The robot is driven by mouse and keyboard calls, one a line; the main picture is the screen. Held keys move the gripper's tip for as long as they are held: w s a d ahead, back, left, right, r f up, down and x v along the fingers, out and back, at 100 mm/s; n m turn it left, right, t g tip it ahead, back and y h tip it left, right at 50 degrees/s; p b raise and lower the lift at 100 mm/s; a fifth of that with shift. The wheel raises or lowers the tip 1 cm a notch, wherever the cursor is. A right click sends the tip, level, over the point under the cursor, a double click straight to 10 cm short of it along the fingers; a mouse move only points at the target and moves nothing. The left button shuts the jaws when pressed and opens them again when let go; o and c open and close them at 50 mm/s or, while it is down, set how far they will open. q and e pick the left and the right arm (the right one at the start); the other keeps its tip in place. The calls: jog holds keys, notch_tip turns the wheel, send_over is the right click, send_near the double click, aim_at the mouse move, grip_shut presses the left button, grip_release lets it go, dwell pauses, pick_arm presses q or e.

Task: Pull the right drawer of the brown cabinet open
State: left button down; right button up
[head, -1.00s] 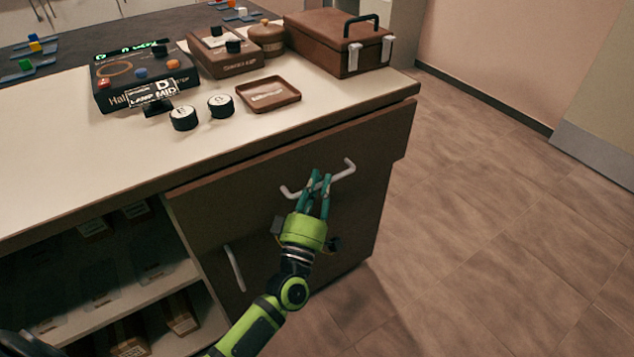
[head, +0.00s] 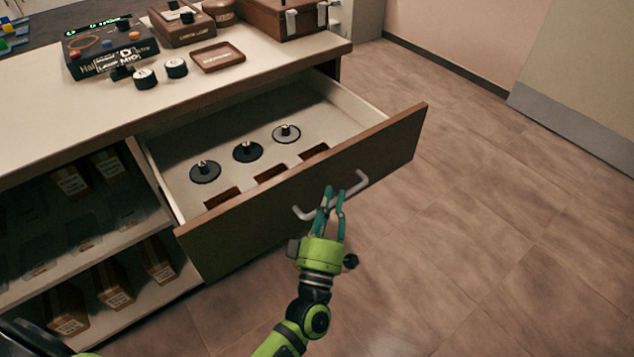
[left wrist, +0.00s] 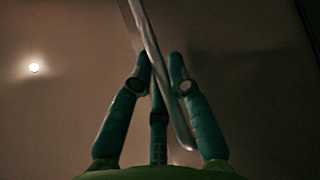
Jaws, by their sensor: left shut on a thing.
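The right drawer (head: 300,190) of the brown cabinet stands pulled out, with its pale inside showing in the head view. Its grey bar handle (head: 352,188) is on the brown front. My left gripper (head: 331,196) is shut on the handle near its middle. In the left wrist view the fingers (left wrist: 160,62) close around the handle (left wrist: 148,38), which runs at a slant between them. Inside the drawer lie three dark round discs with knobs (head: 247,151) and several dark brown rectangles (head: 270,172). My right gripper is not in view.
The white cabinet top (head: 60,127) holds a dark control box (head: 108,48), two round black knobs (head: 176,68), a brown tray (head: 218,57) and a brown case (head: 285,20). Open shelves (head: 150,235) with packages are at the left.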

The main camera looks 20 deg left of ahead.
pick_arm(q)
jog(key=shift+s+d, duration=0.85)
jog(key=shift+d, duration=0.2)
jog(key=shift+s+d, duration=0.8)
jog(key=shift+d, duration=0.25)
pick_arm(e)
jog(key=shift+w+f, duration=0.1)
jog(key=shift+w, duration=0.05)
pick_arm(q)
jog(key=c, duration=1.4)
grip_release()
jog(key=v, duration=1.2)
jog(key=shift+f, duration=0.1)
